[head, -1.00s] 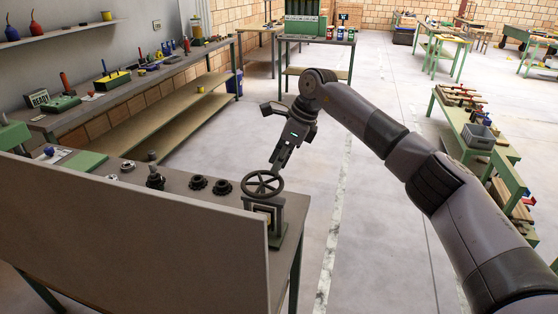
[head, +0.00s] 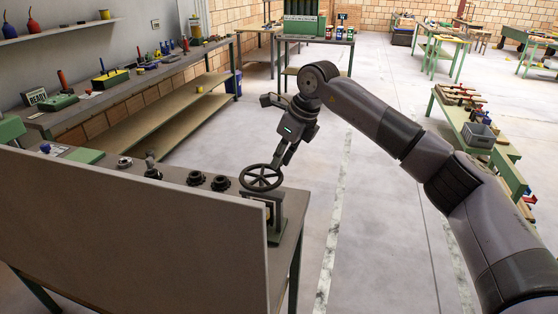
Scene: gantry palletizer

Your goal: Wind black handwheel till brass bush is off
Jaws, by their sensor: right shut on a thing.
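The black handwheel (head: 250,187) lies nearly flat on top of a small green-grey press (head: 274,236) at the right end of the near bench. My right gripper (head: 279,163) reaches down to the far right side of the wheel and is shut on its rim. I cannot make out the brass bush; the wheel and the grey panel hide part of the press. My left gripper is out of view.
A tall grey panel (head: 130,225) stands along the near side of the bench (head: 178,176). Black round parts (head: 221,183) sit left of the press. A long wall bench (head: 150,80) runs at left. The floor (head: 375,215) right of the press is clear.

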